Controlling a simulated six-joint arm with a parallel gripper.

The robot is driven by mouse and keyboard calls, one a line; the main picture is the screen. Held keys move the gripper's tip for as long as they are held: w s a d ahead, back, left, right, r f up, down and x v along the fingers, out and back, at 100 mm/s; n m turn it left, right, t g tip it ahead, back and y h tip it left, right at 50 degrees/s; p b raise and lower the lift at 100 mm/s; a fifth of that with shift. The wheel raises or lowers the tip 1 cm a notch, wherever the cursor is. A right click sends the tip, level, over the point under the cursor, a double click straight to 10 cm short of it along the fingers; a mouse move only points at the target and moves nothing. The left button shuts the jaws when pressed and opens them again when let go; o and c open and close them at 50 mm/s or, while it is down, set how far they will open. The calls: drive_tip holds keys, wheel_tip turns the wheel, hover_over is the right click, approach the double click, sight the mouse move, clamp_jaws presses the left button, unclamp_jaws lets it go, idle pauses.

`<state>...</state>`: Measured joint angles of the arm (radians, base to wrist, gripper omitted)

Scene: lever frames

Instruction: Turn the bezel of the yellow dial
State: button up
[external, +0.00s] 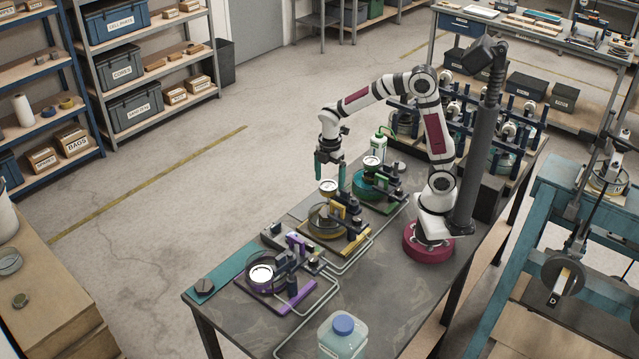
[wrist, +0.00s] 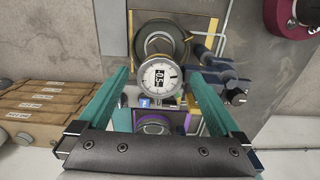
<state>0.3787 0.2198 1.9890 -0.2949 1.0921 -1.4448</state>
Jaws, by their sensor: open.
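The yellow dial's station stands on the dark bench, with a yellow base plate (external: 319,239), a dark round housing and a small round gauge with a white face (external: 328,187). My gripper (external: 330,183) points down over this gauge, its two teal fingers apart. I see no clear contact between the fingers and the gauge. The dark round housing (wrist: 152,38) and yellow plate edge show beyond it.
A purple gauge station (external: 285,297) stands nearer on the bench, and a green one (external: 381,207) behind the yellow. A squeeze bottle (external: 378,145) stands by the green station. A jar with a blue cap (external: 343,326) is at the front. Grey pipes (external: 338,268) run along the bench.

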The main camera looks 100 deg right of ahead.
sight(330, 184)
wheel_tip(330, 184, up, 16)
drive_tip(key=shift+f, duration=0.15)
idle(0.3)
drive_tip(key=s+a+f+m+y, duration=0.1)
drive_tip(key=s+a+f+m, duration=0.55)
drive_tip(key=s+a, duration=0.2)
drive_tip(key=s+a+f+m+y, duration=0.1)
drive_tip(key=s+a+f+m, duration=0.4)
drive_tip(key=s+a+m, duration=0.4)
drive_tip(key=w+d+r+n+h, duration=0.2)
drive_tip(key=w+d+r+n, duration=0.2)
drive_tip(key=w+r+n, duration=0.9)
wheel_tip(330, 184, down, 12)
drive_tip(key=s+n, duration=0.2)
drive_tip(key=shift+a+n, duration=0.15)
drive_tip(key=shift+n, duration=0.2)
drive_tip(key=shift+s, duration=0.1)
